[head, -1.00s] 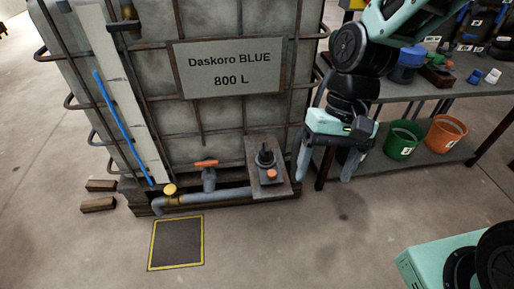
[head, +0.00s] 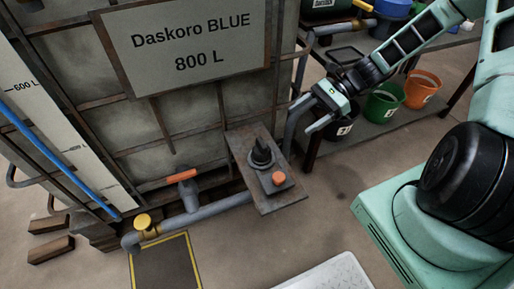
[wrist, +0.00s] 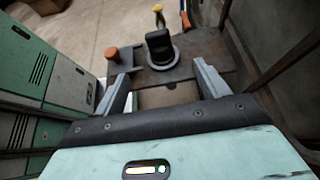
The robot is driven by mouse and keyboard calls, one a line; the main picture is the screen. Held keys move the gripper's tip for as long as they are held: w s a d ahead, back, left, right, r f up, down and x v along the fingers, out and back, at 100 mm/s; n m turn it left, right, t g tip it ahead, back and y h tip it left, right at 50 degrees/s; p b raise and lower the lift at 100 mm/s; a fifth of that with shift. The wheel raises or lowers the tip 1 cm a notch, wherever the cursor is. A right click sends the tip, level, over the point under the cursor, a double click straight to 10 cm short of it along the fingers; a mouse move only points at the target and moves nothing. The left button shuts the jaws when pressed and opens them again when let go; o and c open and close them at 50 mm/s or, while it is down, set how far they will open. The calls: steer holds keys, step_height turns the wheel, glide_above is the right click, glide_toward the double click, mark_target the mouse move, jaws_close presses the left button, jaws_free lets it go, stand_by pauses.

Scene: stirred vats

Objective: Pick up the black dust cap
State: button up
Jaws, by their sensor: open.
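A black knob-like piece (head: 261,153) stands upright on a round grey base on the rusty plate (head: 283,200) at the tank's front. It also shows in the wrist view (wrist: 158,42), ahead of and between my fingers. I cannot tell whether it is the black dust cap; no other separate black cap is clear. My gripper (head: 306,126) is open and empty, with its fingers spread, above and to the right of the plate. In the wrist view, my gripper (wrist: 162,72) points toward the black piece, apart from it.
An orange button (head: 279,178) sits beside the black piece. A grey pipe with an orange-handled valve (head: 182,176) and a yellow cap (head: 143,221) runs along the tank (head: 150,135). A green bucket (head: 384,102) and an orange bucket (head: 422,88) stand on a low shelf to the right.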

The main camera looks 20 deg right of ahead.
mark_target(261, 149)
steer(key=b+x, duration=0.2)
steer(key=x, duration=1.3)
steer(key=shift+s+f, duration=0.1)
steer(key=shift+f, duration=0.2)
steer(key=c, duration=1)
